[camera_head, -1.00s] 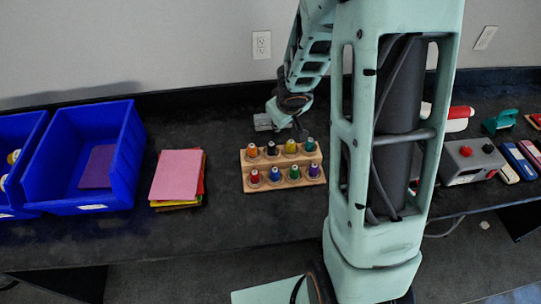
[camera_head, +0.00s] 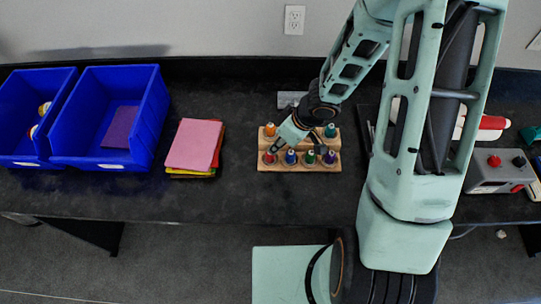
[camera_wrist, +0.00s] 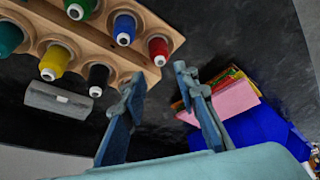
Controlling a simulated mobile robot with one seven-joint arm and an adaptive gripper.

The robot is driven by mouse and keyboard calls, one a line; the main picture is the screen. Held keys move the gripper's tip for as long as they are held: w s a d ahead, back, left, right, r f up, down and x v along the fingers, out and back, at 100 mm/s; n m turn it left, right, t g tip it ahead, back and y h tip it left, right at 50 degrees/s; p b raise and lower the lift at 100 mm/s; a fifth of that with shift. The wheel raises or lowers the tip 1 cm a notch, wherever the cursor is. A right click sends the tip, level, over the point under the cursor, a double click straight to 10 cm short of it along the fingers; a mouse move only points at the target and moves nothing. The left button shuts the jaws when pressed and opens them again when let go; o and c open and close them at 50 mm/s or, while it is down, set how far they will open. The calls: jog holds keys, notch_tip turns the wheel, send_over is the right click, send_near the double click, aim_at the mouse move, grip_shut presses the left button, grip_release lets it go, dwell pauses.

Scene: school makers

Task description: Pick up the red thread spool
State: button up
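The wooden spool rack (camera_head: 300,167) stands on the dark table and holds two rows of spools. The red thread spool (camera_head: 270,157) sits upright at the left end of its front row. In the wrist view the red spool (camera_wrist: 158,50) shows at the rack's corner, beside the blue spool (camera_wrist: 124,28). My gripper (camera_head: 277,146) is above the left part of the rack. In the wrist view my gripper (camera_wrist: 158,76) is open and empty, with the red spool just past the gap between its fingertips. The left finger and arm hide parts of the back row.
The orange spool (camera_head: 270,129) is close behind the red one. A stack of coloured sheets (camera_head: 194,144) lies left of the rack, then two blue bins (camera_head: 148,122). A grey box (camera_head: 490,178) is at right. The table in front of the rack is clear.

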aim_at(270, 156)
jog(key=shift+b+x, duration=0.7)
jog(key=shift+x, duration=0.45)
jog(key=shift+b+x, duration=1.85)
jog(key=shift+x, duration=1.25)
jog(key=c, duration=0.6)
jog(key=shift+c, duration=0.3)
jog(key=shift+r, duration=0.25)
